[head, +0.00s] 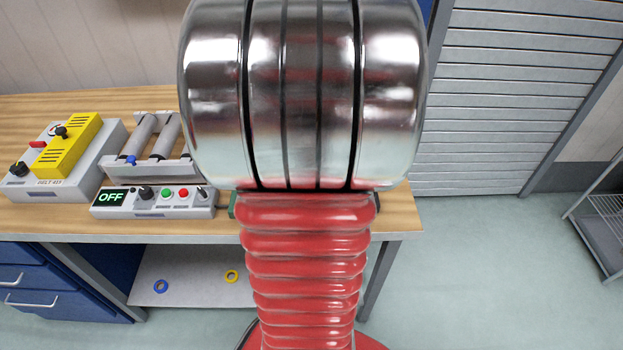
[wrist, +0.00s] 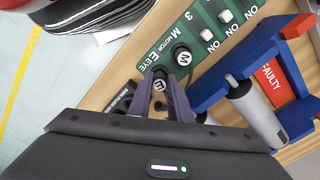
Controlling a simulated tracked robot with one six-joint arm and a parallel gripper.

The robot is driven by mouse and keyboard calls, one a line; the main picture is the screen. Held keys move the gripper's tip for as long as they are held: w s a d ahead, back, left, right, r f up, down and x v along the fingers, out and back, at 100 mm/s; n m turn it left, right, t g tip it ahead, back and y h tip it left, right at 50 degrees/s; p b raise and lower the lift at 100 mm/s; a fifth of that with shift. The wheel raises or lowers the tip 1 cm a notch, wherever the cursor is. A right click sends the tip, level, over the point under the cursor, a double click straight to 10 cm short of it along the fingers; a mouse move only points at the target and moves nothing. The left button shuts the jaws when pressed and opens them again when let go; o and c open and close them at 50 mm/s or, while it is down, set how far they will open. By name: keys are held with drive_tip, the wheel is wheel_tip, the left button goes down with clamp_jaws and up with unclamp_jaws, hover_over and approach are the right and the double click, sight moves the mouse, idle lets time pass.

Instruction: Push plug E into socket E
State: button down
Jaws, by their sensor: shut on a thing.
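In the wrist view my gripper (wrist: 160,84) is shut on plug E (wrist: 160,86), a dark round plug with a white E on its top. The two fingers stand on either side of it. Plug E is over or at the edge of the green panel (wrist: 217,47), close to the printed word EYE. Socket E is hidden, so I cannot tell whether the plug touches it or sits in it. A plug marked M (wrist: 183,57) with a black cable stands on the panel just beyond. In the head view my arm hides the gripper and the plug.
White ON switches (wrist: 225,16) line the panel. To the right are a blue frame (wrist: 285,72), a red FAULTY sign (wrist: 272,82) and a grey roller (wrist: 255,112). A black strip (wrist: 113,98) lies left. The head view shows a control box (head: 153,201) reading OFF.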

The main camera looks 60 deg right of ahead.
drive_tip(key=shift+f, duration=0.25)
drive_tip(key=c, duration=1.6)
unclamp_jaws()
drive_tip(key=shift+o, duration=0.2)
drive_tip(key=shift+r, duration=0.1)
wheel_tip(320, 180, up, 14)
drive_tip(key=shift+f, duration=0.2)
